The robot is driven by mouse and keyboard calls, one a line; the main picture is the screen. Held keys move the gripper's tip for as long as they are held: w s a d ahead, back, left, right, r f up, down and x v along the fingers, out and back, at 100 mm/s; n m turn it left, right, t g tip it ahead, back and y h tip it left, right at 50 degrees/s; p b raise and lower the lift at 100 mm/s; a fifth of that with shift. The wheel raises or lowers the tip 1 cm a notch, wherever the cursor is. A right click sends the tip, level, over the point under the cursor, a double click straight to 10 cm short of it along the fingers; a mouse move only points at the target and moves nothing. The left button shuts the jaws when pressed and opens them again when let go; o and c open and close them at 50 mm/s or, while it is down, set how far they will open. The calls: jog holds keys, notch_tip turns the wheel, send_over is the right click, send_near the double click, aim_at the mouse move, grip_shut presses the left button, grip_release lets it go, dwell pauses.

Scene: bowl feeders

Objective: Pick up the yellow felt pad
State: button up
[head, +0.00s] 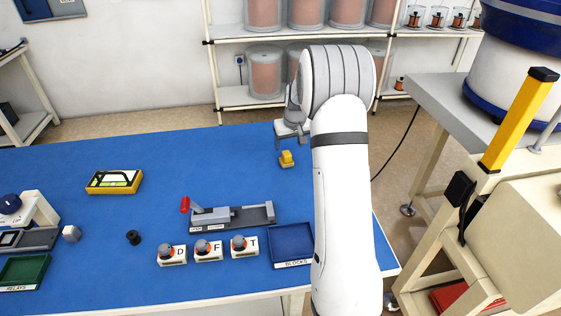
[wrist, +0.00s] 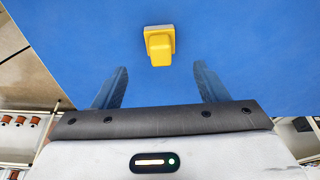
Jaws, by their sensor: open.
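The yellow felt pad (head: 287,159) lies on the blue table near its back right part. In the wrist view the pad (wrist: 159,46) shows a square yellow plate with a pale grey edge and a raised yellow block on it. My gripper (wrist: 161,70) is open, its two bluish fingers apart and nothing between them. The pad sits just beyond the fingertips, roughly centred between them. In the head view my gripper (head: 284,143) is above and close beside the pad; its fingers are hard to make out there.
A yellow-framed box (head: 115,182) lies at the left. A grey fixture with a red handle (head: 232,216), several lettered button boxes (head: 208,251) and a blue tray (head: 292,262) stand nearer the front. Shelves (head: 225,97) stand behind the table. The table around the pad is clear.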

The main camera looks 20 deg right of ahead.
aim_at(287, 153)
jog(key=x, duration=0.5)
jog(key=p+x, duration=0.1)
jog(key=x, duration=0.2)
jog(key=shift+w+f, duration=0.15)
jog(key=shift+w, duration=0.2)
jog(key=shift+a, duration=0.1)
jog(key=c, duration=1.1)
